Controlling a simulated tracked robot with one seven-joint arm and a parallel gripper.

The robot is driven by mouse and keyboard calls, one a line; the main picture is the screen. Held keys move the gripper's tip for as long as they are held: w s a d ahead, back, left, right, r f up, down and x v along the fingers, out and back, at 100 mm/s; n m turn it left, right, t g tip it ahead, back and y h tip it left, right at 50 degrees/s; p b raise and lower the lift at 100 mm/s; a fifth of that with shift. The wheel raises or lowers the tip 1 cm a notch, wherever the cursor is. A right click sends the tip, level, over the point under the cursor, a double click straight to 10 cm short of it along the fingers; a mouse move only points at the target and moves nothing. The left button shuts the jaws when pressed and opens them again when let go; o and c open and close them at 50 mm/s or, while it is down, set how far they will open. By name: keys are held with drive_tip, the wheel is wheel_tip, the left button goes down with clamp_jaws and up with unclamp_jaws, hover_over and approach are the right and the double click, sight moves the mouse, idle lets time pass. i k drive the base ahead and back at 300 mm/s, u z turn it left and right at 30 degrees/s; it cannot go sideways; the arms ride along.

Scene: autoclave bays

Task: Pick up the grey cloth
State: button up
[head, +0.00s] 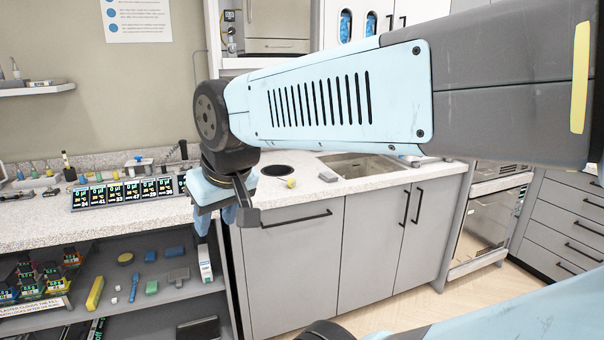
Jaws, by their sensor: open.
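I cannot make out the grey cloth for certain. A small flat grey piece (178,275) lies on the open shelf under the counter, and a small grey block (328,177) lies on the counter by the sink; either is too small to name surely. My gripper (217,222) hangs pointing down in front of the counter's front edge, above and to the right of the shelf piece. It is open, with nothing visible between its blue fingers. My forearm crosses the upper right and hides part of the counter and wall.
The shelf (130,312) also holds a yellow bar (95,293), a green block (152,287), a white box (205,263) and stacked coloured boxes at left. A row of displays (125,190) stands on the counter (35,210). A sink (365,165) and grey cabinets (290,265) are at right.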

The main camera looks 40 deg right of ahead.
sight(327, 176)
drive_tip(key=z, duration=0.25)
drive_tip(key=i, duration=1)
drive_tip(key=z, duration=1.1)
drive_tip(key=i, duration=0.65)
drive_tip(key=z, duration=0.4)
drive_tip(key=k, duration=0.75)
drive_tip(key=z, duration=0.25)
drive_tip(key=i, duration=0.75)
drive_tip(key=u, duration=0.1)
